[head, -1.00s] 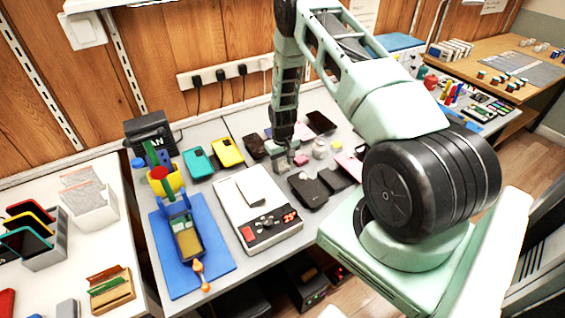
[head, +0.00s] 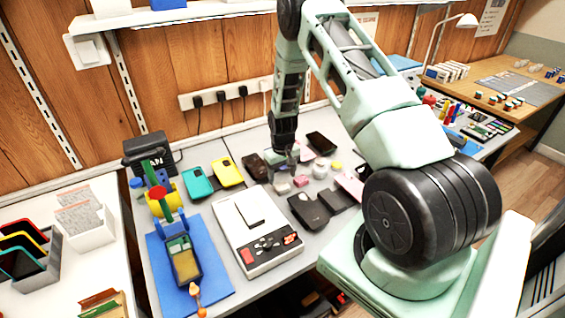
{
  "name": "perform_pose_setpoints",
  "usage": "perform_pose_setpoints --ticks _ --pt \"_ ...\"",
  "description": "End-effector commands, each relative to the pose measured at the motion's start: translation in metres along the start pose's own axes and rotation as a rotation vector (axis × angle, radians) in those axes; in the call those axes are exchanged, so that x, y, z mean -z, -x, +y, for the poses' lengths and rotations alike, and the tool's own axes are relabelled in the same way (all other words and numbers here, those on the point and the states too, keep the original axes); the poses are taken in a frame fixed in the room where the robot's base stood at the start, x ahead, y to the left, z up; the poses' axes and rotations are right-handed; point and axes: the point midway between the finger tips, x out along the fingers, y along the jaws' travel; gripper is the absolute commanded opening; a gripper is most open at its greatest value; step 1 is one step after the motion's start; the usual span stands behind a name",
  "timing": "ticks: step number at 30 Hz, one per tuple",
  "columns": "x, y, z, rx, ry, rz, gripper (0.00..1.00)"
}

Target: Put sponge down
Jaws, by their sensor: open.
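My gripper (head: 286,162) is at the end of the downward arm, over the far middle of the grey table. It is open, and I see nothing held in it. The fingertips are small and partly blurred against the things behind.
A white device with a red display (head: 258,230) stands in front. A blue mat (head: 213,285) is left of it. Teal (head: 198,183) and yellow (head: 228,172) phones lie behind; dark phones (head: 308,211) lie right.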

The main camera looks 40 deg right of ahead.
Motion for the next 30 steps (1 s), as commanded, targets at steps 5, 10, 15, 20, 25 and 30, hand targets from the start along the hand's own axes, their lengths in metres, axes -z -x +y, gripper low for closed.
perform_pose_setpoints --ticks 5,10,15,20,25,30 --pt "0.001 0.034 0.000 -0.001 0.000 0.004 0.66" --pt "0.001 0.059 0.000 -0.001 0.000 0.002 0.66" --pt "0.000 0.074 -0.003 0.001 0.004 0.001 0.66" --pt "-0.007 0.106 -0.059 0.029 0.083 0.010 0.66" --pt "-0.062 0.174 -0.184 0.084 0.288 0.017 0.66" --pt "-0.171 0.233 -0.280 0.110 0.537 0.008 0.66"
